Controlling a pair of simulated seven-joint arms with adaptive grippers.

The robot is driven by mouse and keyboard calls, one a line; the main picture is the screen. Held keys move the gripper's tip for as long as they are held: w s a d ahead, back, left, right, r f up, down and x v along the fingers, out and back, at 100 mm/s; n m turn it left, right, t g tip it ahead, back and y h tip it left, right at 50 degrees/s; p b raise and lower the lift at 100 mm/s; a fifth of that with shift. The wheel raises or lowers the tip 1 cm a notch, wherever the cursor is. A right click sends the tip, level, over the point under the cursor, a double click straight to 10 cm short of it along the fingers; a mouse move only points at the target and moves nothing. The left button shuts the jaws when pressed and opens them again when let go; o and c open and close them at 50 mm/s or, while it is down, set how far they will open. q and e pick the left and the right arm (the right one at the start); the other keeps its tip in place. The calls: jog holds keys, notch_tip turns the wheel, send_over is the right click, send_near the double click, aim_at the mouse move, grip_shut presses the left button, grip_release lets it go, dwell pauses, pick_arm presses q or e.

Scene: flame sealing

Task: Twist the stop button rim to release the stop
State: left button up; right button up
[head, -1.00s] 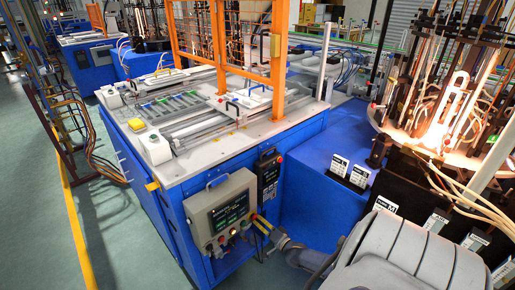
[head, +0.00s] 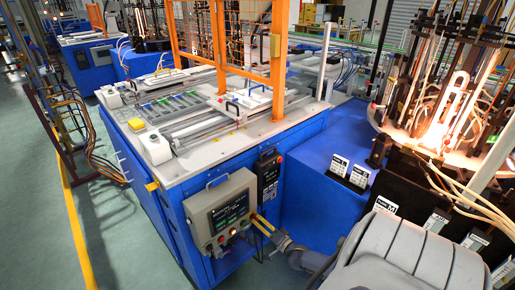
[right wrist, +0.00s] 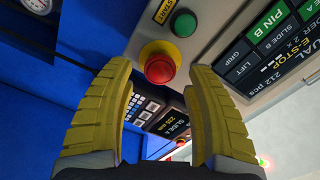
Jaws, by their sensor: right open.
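The red stop button (right wrist: 160,68) sits on a yellow round base on the grey control box (head: 195,212). In the right wrist view it lies between and just beyond the yellow fingertips of my right gripper (right wrist: 159,72), with a gap on each side. My right gripper (head: 262,223) is open and empty, at the lower right of the box in the head view. The stop button is too small and too close to the fingers to make out clearly there. My left gripper is not in view.
A green start button (right wrist: 184,22) is beside the stop button. The box's display (head: 228,213) and a black keypad panel (head: 268,175) are close by. The blue cabinet (head: 305,197) stands right of the box. Green floor lies in front of the machine.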

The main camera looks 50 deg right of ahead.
jog(key=shift+s+a, duration=0.15)
jog(key=shift+s, duration=1.3)
jog(key=shift+s+a, duration=0.1)
jog(key=shift+s, duration=1.35)
jog(key=s+a+f+n+g, duration=0.3)
jog(key=s+f+n+g, duration=0.4)
jog(key=f, duration=0.5)
jog(key=s+a+f+n+g, duration=0.3)
jog(key=s+f+n, duration=0.3)
jog(key=s+f, duration=0.5)
jog(key=s+a+f+n+g, duration=0.1)
jog(key=s+a+f+g, duration=0.1)
jog(key=s+a+f, duration=0.2)
jog(key=s+a+f+n+g+y, duration=0.1)
jog(key=s+a+f, duration=0.4)
jog(key=s+a, duration=0.6)
jog(key=s+a+f+n+g, duration=0.2)
jog(key=s+a+f+g, duration=0.1)
jog(key=s+a, duration=0.5)
jog(key=shift+f+g+y, duration=0.3)
jog(key=shift+f, duration=0.6)
